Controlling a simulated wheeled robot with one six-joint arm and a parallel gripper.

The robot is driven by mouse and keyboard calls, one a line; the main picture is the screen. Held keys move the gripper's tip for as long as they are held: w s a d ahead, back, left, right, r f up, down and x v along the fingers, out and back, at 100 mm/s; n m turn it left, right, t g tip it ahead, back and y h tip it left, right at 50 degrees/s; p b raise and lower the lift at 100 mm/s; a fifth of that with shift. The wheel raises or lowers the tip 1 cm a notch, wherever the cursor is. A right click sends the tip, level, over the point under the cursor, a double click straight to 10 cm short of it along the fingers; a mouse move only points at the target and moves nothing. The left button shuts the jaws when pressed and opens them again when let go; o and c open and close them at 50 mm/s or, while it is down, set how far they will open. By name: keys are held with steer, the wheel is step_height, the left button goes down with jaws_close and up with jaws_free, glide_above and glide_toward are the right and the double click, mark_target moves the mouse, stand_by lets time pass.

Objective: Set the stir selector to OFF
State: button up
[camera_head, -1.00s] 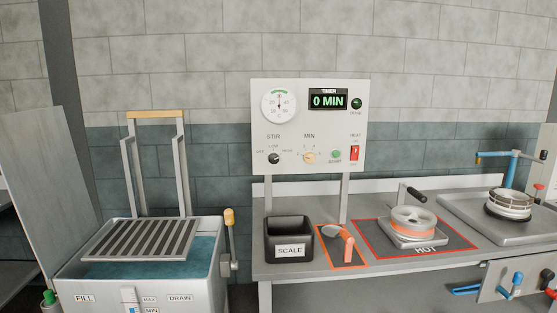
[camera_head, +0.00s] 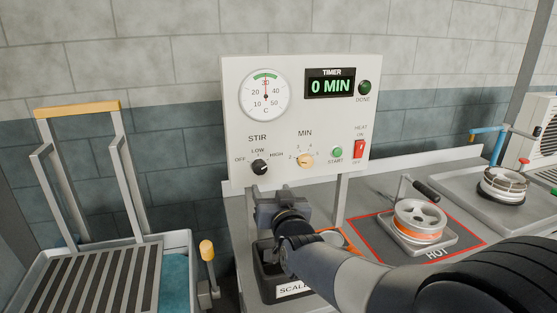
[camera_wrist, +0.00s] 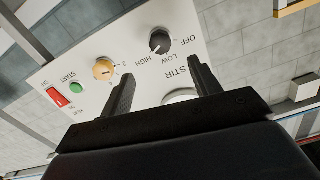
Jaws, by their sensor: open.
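The stir selector (camera_head: 260,167) is a small round black knob at the lower left of the white control panel (camera_head: 235,125). OFF, LOW and HIGH are printed around it. My gripper (camera_head: 280,194) is open and empty, just below the selector and in front of the panel. In the wrist view the panel appears upside down. The selector (camera_wrist: 159,42) shows there beyond and between the fingers of my gripper (camera_wrist: 161,74), apart from both.
The MIN knob (camera_head: 305,160), green START button (camera_head: 337,153) and red HEAT switch (camera_head: 359,149) sit right of the selector. The timer (camera_head: 330,84) reads 0 MIN. Below are the black SCALE bin (camera_head: 269,283) and a HOT plate (camera_head: 420,243). A water tank (camera_head: 178,285) stands left.

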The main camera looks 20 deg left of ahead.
mark_target(261, 169)
steer(key=p+x, duration=0.3)
steer(key=x, duration=0.7)
steer(key=shift+w+a+r, duration=0.1)
steer(key=shift+w+a, duration=0.05)
steer(key=shift+w, duration=0.1)
steer(key=shift+c, duration=0.2)
steer(key=c, duration=0.9)
